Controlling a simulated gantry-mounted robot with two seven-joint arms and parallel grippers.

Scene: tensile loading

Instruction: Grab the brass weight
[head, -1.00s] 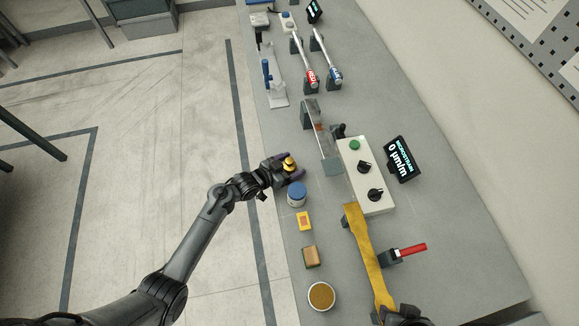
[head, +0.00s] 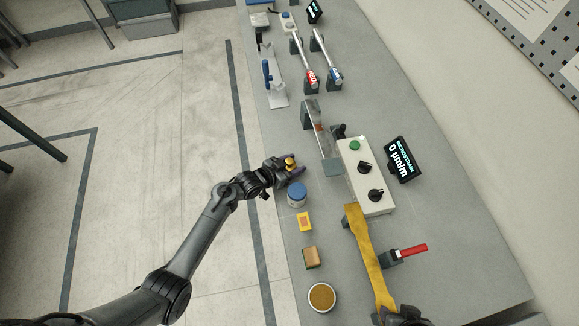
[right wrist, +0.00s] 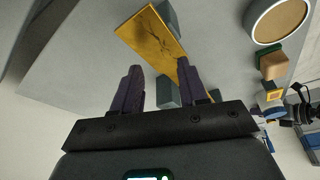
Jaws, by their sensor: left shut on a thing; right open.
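The brass weight (head: 290,161) is a small gold-coloured piece between the fingers of my left gripper (head: 292,169) in the head view. That gripper is shut on it near the bench's left edge, just beyond a blue-topped jar. The fingers hide part of the weight. My right gripper (right wrist: 160,72) is open and empty in the right wrist view. It is near a long yellow dogbone-shaped bar (right wrist: 150,35), which also shows in the head view (head: 366,250).
A control box (head: 365,178) with knobs, a display (head: 402,159) and a red-handled tool (head: 410,250) stand to the right.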

